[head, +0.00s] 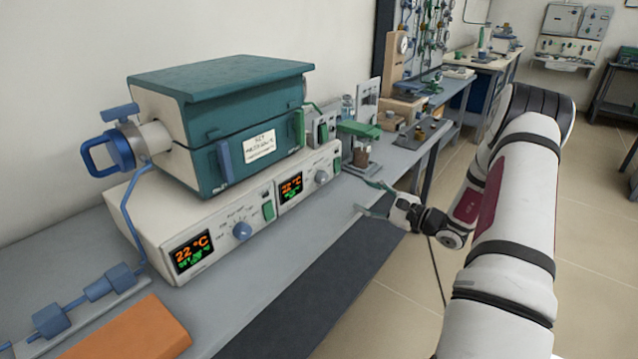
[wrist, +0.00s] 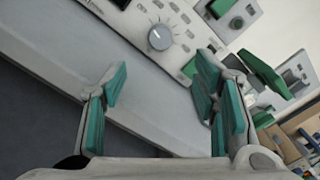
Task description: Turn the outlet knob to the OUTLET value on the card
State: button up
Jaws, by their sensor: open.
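A grey knob (head: 321,176) sits on the right part of the furnace's front panel, beside the right display (head: 291,188) reading 22 °C. The wrist view shows this grey knob (wrist: 160,37) with a pale pointer mark and small dial marks; their values are too small to read. A blue knob (head: 242,231) is beside the left display (head: 193,251), also 22 °C. The card (head: 260,146) is on the teal furnace's front; its text is not legible. My gripper (head: 364,197) is open and empty in front of the panel, its green fingertips (wrist: 165,85) apart, short of the grey knob.
A green-topped stand (head: 358,140) is on the bench right of the panel, close to my gripper. Blue pipework (head: 85,290) and an orange block (head: 130,330) lie at the left. The bench front strip is clear.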

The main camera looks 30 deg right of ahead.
aim_at(325, 179)
jog(key=b+x, duration=0.1)
jog(key=x, duration=1.2)
jog(key=shift+w+a, duration=0.1)
jog(key=shift+w, duration=0.3)
jog(key=c, duration=1.2)
